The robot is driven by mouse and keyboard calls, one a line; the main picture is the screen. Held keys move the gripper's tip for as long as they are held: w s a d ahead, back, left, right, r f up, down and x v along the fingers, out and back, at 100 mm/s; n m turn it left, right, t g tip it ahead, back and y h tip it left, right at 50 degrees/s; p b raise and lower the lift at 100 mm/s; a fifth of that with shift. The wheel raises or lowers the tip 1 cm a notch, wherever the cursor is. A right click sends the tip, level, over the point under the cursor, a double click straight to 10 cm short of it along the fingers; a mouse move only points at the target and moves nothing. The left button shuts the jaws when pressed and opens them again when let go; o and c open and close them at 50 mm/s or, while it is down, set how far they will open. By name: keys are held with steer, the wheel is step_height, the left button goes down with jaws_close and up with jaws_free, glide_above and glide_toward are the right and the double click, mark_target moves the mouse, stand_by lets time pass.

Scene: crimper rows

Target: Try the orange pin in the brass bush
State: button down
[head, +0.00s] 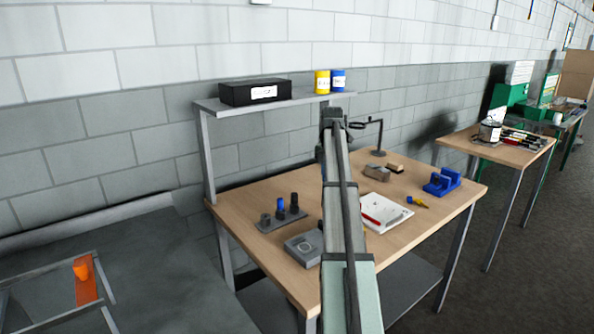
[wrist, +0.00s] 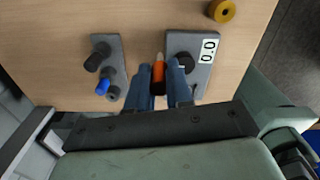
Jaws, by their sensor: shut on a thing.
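In the wrist view my gripper (wrist: 165,66) is shut on the orange pin (wrist: 158,74). The pin has a pale tip pointing away from my palm and a dark lower end between the blue fingers. The brass bush (wrist: 222,10) is a yellow-brown ring with a dark hole, on the wooden bench at the top edge of the wrist view. It is apart from the pin, up and to the right. I cannot make out the bush in the head view, where my arm covers part of the bench. My gripper and the pin are also hidden there.
A grey block (wrist: 178,42) labelled "0.0" lies beside the pin, with a dark round part. A grey rack (wrist: 118,66) left of it holds black, blue and grey pins. The bench (head: 262,180) also carries a white sheet (head: 387,212) and a blue vise-like block (head: 442,181).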

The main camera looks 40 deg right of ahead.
steer(key=s+d+f+m, duration=0.2)
steer(key=s+d+f, duration=0.2)
steer(key=s+f, duration=0.4)
steer(key=shift+s+m, duration=0.4)
steer(key=shift+s, duration=1.75)
steer(key=shift+f, duration=1.85)
stand_by(1.0)
steer(key=shift+r, duration=0.25)
stand_by(0.8)
steer(key=shift+r, duration=1.35)
